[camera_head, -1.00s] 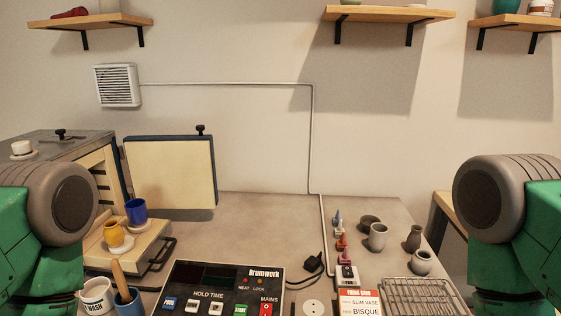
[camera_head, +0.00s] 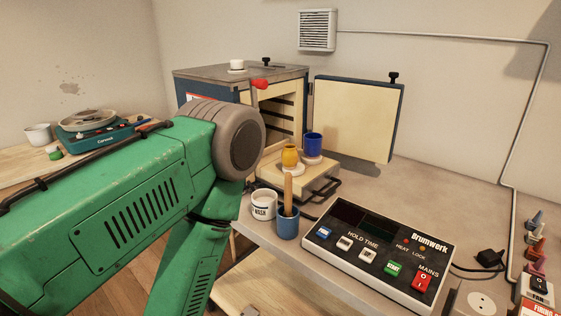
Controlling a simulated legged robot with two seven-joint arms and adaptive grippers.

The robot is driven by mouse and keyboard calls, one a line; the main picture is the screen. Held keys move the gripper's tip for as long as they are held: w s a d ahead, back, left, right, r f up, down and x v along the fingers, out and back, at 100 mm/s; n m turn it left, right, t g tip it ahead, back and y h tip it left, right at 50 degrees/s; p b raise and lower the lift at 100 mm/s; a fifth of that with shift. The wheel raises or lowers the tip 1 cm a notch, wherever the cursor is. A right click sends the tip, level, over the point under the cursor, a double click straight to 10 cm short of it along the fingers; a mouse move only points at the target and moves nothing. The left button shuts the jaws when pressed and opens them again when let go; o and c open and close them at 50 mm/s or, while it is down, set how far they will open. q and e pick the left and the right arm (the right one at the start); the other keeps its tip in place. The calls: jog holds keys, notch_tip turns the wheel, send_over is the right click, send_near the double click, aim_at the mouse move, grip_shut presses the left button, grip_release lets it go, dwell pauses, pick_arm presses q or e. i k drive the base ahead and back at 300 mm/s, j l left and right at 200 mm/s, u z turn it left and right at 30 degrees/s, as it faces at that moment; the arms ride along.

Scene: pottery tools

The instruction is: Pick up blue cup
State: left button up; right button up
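The blue cup (camera_head: 313,144) stands upright on a small pale disc on the pulled-out kiln shelf (camera_head: 318,184), in front of the kiln's opening. A yellow vase (camera_head: 290,156) stands on its own disc just left of it. A second blue container (camera_head: 288,222), with a wooden handle standing in it, is nearer, at the table's front edge. My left arm spans the left half of the view, but its gripper is out of view. My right gripper is not in view.
The kiln (camera_head: 240,85) stands behind, its door panel (camera_head: 354,115) to the right. A control box (camera_head: 380,252) fills the front of the table. A white WASH cup (camera_head: 264,204) is beside the second blue container. Bare tabletop (camera_head: 440,193) lies right of the door.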

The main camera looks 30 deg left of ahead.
aim_at(313, 141)
jog(key=u, duration=0.75)
